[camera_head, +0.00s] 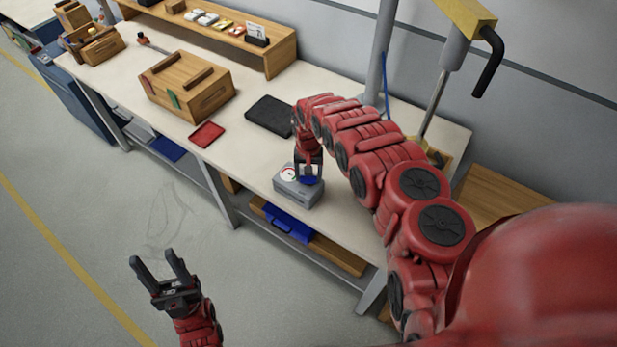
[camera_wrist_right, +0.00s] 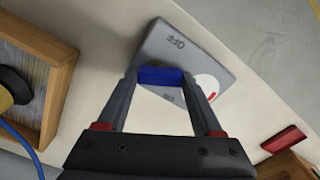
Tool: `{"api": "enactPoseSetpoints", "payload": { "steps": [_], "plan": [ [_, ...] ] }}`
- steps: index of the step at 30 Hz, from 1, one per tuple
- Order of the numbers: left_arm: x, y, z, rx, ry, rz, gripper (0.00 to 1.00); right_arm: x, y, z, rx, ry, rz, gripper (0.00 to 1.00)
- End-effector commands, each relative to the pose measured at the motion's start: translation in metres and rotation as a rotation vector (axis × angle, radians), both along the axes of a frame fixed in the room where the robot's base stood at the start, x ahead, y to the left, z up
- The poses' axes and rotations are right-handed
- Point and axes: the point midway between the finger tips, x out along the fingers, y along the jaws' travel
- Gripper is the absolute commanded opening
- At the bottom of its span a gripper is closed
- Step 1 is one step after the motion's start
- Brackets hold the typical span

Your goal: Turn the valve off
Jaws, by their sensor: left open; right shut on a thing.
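The valve is a grey box (camera_head: 297,193) on the front part of the white workbench, with a round white and red dial and a blue handle (camera_head: 309,181). In the right wrist view the box (camera_wrist_right: 180,48) shows the label OFF, and the blue handle (camera_wrist_right: 161,76) sits between my fingertips. My right gripper (camera_head: 309,177) reaches down from above and is shut on the blue handle. The handle partly hides another label on the box. My left gripper (camera_head: 160,268) is open and empty, out over the floor to the left of the bench.
A dark flat mat (camera_head: 270,115) and a red tray (camera_head: 207,134) lie on the workbench (camera_head: 245,150). A wooden box (camera_head: 187,87) stands further left, with a raised wooden shelf (camera_head: 215,32) behind. A pole rises behind my right arm. The floor around my left gripper is clear.

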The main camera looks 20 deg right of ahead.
Motion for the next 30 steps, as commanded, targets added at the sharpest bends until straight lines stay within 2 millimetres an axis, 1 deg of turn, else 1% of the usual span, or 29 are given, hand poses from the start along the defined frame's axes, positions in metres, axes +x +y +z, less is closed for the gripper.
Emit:
{"api": "enactPoseSetpoints", "payload": {
  "steps": [1, 3, 13, 24, 30],
  "plan": [
    [0.0, 0.0, -0.007, 0.0, 0.0, 0.0, 0.52, 0.0, 0.0, -0.004, -0.001, 0.0, 0.044, 0.12],
    [0.0, 0.0, -0.012, 0.0, 0.0, 0.0, 0.52, 0.0, 0.0, -0.003, -0.001, -0.002, 0.111, 0.12],
    [0.0, 0.0, -0.029, 0.0, 0.0, 0.0, 0.52, -0.002, 0.0, -0.003, 0.0, -0.001, 0.424, 0.12],
    [0.0, 0.0, -0.039, 0.0, 0.0, 0.0, 0.52, -0.004, 0.0, -0.001, 0.0, 0.0, 0.764, 0.12],
    [0.0, 0.0, -0.04, 0.0, 0.0, 0.0, 0.52, -0.004, -0.001, -0.001, 0.001, 0.0, 0.911, 0.12]
  ]
}}
